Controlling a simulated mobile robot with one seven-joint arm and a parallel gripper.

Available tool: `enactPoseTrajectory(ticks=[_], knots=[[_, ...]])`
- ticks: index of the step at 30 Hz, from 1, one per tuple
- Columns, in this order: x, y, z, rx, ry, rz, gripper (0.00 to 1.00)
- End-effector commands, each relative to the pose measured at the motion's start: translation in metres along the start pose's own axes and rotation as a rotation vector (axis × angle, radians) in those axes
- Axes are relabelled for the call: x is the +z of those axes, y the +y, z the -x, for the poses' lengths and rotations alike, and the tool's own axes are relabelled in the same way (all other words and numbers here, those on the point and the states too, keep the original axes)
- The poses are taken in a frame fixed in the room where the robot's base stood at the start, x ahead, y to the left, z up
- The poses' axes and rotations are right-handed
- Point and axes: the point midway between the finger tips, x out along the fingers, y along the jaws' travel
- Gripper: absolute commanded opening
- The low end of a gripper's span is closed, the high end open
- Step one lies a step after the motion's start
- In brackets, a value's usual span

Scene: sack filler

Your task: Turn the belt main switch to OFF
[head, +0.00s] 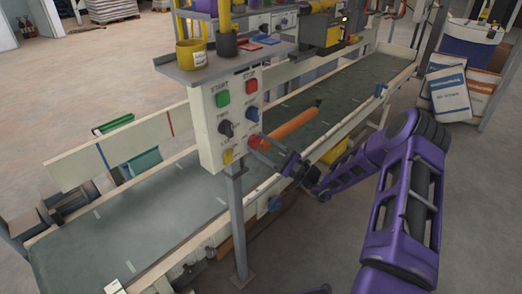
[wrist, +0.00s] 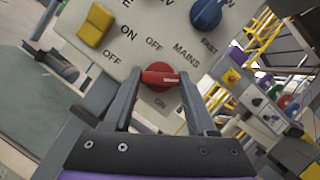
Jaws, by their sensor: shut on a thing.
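The belt main switch is a red rotary knob (wrist: 160,77) on the cream control panel (wrist: 130,58). In the wrist view, the word MAINS is printed near it, with OFF above the knob and ON below it. A pale mark on the knob points to the right in the picture, squarely at neither word. My gripper (wrist: 158,80) is shut on the knob, one finger on each side.
The panel also bears a green START button (head: 223,99), a red STOP button (head: 251,86), a black knob (head: 226,128), a blue knob (head: 252,114) and a yellow switch (head: 228,156). The conveyor belt (head: 180,190) runs behind the panel. An orange roller (head: 295,123) lies close beyond my gripper.

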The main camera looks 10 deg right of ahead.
Motion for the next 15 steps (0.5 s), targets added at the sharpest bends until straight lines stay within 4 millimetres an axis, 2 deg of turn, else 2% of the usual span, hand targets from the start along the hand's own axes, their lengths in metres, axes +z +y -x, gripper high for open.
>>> enactPoseTrajectory(ticks=[15], knots=[[-0.0020, -0.0014, 0.0012, 0.190, 0.002, 0.454, 0.02]])
